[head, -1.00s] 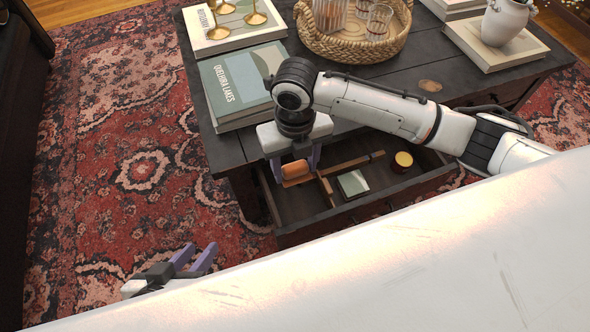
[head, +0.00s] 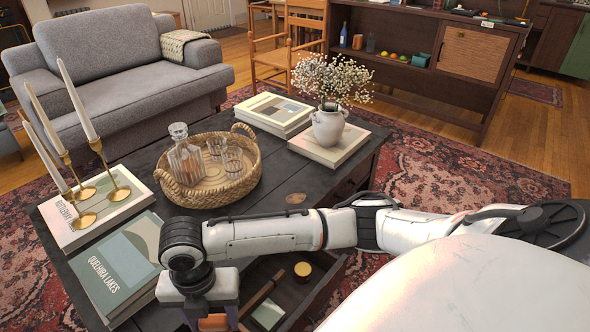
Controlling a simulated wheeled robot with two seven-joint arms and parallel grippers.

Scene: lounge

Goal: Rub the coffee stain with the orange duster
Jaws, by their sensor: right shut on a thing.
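The coffee stain (head: 296,198) is a small brown oval on the dark tabletop (head: 345,178), just behind my right forearm and in front of the wicker tray. My right gripper (head: 213,320) points down at the bottom edge of the head view, by the table's front side and the open drawer. It is shut on the orange duster (head: 213,323), of which only a top strip shows; the rest is cut off by the frame. The duster is well to the left of the stain and nearer to me. My left gripper is not in view.
A wicker tray (head: 246,181) with a decanter and glasses, candlesticks (head: 104,160) on a book, the Quelhra Lakes book (head: 118,268) and a white vase (head: 328,126) on books crowd the table. The open drawer (head: 330,290) holds a yellow-lidded jar (head: 303,270). Tabletop around the stain is clear.

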